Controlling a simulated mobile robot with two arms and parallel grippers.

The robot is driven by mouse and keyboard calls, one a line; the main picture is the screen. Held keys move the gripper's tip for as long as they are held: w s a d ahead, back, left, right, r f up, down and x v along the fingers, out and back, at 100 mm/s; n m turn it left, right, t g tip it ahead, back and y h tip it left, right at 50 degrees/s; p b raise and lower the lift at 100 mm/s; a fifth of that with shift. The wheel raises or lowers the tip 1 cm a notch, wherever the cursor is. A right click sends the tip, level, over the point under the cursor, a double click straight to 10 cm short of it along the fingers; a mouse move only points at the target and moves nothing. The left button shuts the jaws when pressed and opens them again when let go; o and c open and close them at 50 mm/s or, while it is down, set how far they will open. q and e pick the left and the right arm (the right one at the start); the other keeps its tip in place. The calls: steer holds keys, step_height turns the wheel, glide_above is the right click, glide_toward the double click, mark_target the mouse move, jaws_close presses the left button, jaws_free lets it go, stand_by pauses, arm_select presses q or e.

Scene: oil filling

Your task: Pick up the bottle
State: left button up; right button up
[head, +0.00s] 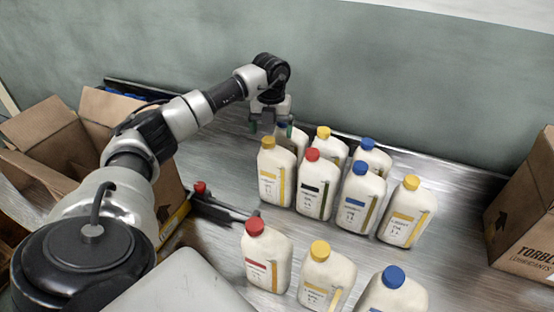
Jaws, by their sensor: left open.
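Several white bottles with coloured caps and labels stand upright on the metal table. The back group holds a yellow-capped bottle (276,172), a red-capped bottle (318,186), a blue-capped bottle (360,198) and a yellow-capped bottle (406,212), with others behind. My left gripper (268,126) points down at the rear left of this group, at a bottle (292,138) whose cap is partly hidden by the gripper. The gripper is open, and I cannot tell whether its fingers touch the bottle. My right gripper is not in view.
In front stand a red-capped bottle (266,256), a yellow-capped bottle (326,276) and a blue-capped bottle (392,294). An open cardboard box (45,145) is at the left. Another carton (527,215) is at the right edge. A wall (420,85) rises behind the table.

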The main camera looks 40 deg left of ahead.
mark_target(270, 139)
arm_select(q)
steer(key=f+p, duration=0.1)
steer(key=f, duration=0.2)
steer(key=shift+a+f+p, duration=0.2)
steer(key=shift+f+p, duration=0.15)
steer(key=shift+p, duration=0.05)
steer(key=shift+f, duration=0.6)
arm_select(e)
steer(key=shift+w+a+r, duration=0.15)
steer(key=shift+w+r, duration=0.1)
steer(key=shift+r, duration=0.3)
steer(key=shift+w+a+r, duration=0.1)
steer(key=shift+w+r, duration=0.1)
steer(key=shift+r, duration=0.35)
